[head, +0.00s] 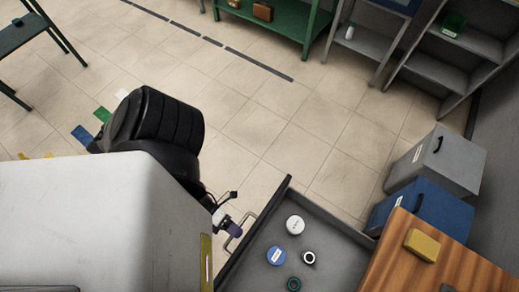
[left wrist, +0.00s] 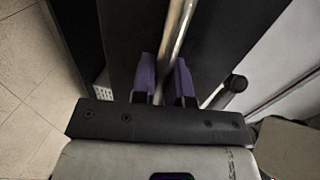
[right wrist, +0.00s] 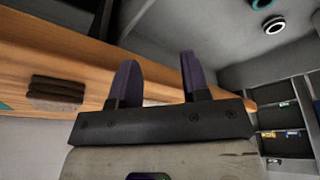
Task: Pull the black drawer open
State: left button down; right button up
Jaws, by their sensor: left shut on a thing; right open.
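The black drawer (head: 327,232) stands out with its inside showing in the head view. In it lie a white round piece (head: 295,225), a blue round piece (head: 276,256), a black-and-white ring (head: 309,258) and a green ring (head: 293,284). My left gripper (head: 232,228) is at the drawer's metal handle (head: 246,234). In the left wrist view its purple fingers are shut on the handle bar (left wrist: 178,35). My right gripper (right wrist: 156,72) is open and empty in the right wrist view, near the wooden top's edge; the head view does not show it.
A wooden top (head: 415,262) with a yellow block (head: 422,243) is at the right. Behind it stand a blue box (head: 428,205) and a grey box (head: 440,165). Shelves (head: 450,75) and a green rack (head: 285,25) are at the back. The tiled floor (head: 300,110) beyond the drawer is clear.

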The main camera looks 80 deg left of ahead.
pick_arm(q)
jog(key=shift+s+a, duration=0.35)
jog(key=shift+s, duration=0.1)
jog(key=c, duration=1.1)
grip_release()
jog(key=shift+c, duration=0.2)
jog(key=v, duration=1.3)
jog(key=shift+s+a, duration=0.25)
jog(key=shift+a, duration=0.05)
